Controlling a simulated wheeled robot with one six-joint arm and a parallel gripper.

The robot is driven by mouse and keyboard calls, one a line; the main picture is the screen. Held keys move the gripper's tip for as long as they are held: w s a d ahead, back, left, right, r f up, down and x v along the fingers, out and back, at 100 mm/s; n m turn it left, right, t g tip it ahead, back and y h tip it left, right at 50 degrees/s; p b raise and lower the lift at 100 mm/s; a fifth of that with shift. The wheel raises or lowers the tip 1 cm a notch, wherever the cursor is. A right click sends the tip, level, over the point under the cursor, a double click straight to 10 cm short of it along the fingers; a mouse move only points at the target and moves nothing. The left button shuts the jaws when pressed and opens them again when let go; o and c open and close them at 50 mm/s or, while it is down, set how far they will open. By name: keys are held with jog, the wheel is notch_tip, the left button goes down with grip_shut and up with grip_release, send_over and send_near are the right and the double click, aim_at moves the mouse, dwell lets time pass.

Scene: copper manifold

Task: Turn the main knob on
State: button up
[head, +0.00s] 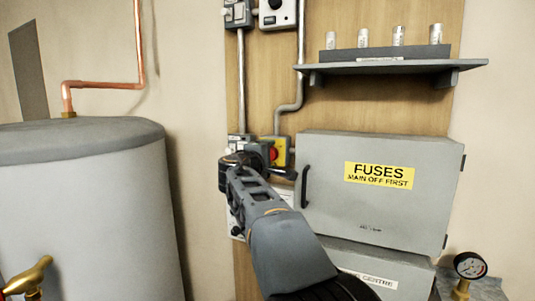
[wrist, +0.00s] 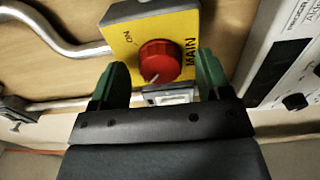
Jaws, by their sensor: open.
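The main knob (wrist: 160,61) is round and red on a yellow plate (wrist: 121,24) marked MAIN and ON. A white mark on the knob faces the lower left in the wrist view, away from the ON label at the plate's upper left. In the head view the red knob (head: 273,153) shows partly behind my gripper (head: 258,163). In the wrist view my gripper (wrist: 162,68) is open. Its two green fingers stand one on each side of the knob; I cannot tell whether they touch it.
A grey fuse box (head: 326,205) with a black handle is close to the right of my gripper. A shelf (head: 395,66) holding fuses is above it. Conduit pipes (head: 242,80) run up the wooden board. A large grey tank (head: 85,220) stands left.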

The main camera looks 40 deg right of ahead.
jog(key=shift+d, duration=0.1)
jog(key=shift+c, duration=0.2)
jog(key=c, duration=0.9)
jog(key=shift+f+b, duration=0.1)
jog(key=shift+b, duration=0.3)
jog(key=m+b, duration=1.4)
jog(key=m, duration=0.3)
jog(key=shift+m, duration=0.7)
